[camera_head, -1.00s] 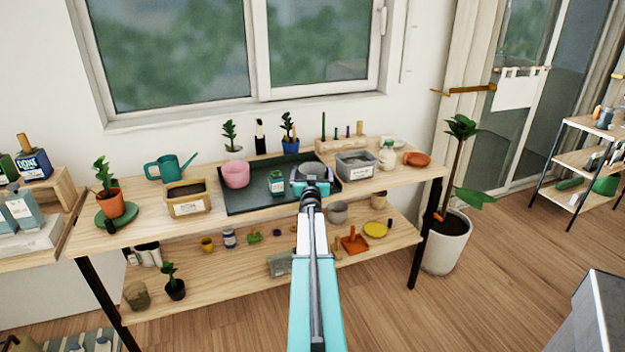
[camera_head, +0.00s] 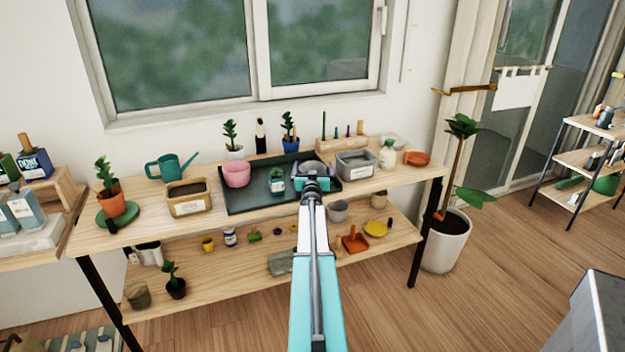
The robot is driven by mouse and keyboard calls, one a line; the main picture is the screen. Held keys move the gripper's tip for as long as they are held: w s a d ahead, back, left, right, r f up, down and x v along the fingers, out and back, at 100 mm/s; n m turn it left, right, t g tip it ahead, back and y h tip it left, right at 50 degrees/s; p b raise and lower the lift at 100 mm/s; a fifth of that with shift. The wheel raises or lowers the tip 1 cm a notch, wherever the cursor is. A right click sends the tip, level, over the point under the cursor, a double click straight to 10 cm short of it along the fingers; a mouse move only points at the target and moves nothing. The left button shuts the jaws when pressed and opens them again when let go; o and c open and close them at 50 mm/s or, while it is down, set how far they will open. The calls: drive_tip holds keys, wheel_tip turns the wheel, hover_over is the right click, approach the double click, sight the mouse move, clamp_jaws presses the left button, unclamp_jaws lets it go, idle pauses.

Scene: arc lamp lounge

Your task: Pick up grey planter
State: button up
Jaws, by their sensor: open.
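A grey round planter (camera_head: 311,166) stands on the dark tray (camera_head: 245,201) on the upper tabletop, right of the middle. My gripper (camera_head: 312,180) is directly in front of it in the picture and hides its lower part. The teal fingers are open. I cannot tell whether they touch the planter or reach around it. Another small grey pot (camera_head: 337,211) stands on the lower shelf, right of my arm.
A pink pot (camera_head: 236,174) and a small green plant jar (camera_head: 277,181) share the tray. A grey bin (camera_head: 356,164) stands close on the right, and a wooden rack (camera_head: 341,143) behind. A tan box (camera_head: 188,198) is on the left.

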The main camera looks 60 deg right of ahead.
drive_tip(key=c, duration=1.2)
drive_tip(key=shift+r, duration=0.1)
drive_tip(key=shift+c, duration=0.2)
drive_tip(key=shift+r, duration=1.45)
drive_tip(key=shift+s+a+r, duration=0.15)
drive_tip(key=shift+s+r, duration=0.1)
drive_tip(key=shift+s, duration=0.15)
drive_tip(key=shift+s+a+r+b, duration=0.1)
drive_tip(key=shift+s+a+b, duration=0.5)
drive_tip(key=shift+s, duration=0.5)
drive_tip(key=shift+s+a+r+b, duration=0.15)
drive_tip(key=shift+s+a+b, duration=0.3)
drive_tip(key=shift+s+b, duration=0.45)
drive_tip(key=shift+s+a+r+b, duration=0.1)
drive_tip(key=shift+s+a+b, duration=0.4)
drive_tip(key=shift+s, duration=0.75)
drive_tip(key=s+a+p, duration=0.3)
drive_tip(key=s+p, duration=0.1)
drive_tip(key=s, duration=0.3)
drive_tip(key=shift+a+r, duration=0.25)
drive_tip(key=shift+r, duration=0.15)
drive_tip(key=shift+s, duration=0.1)
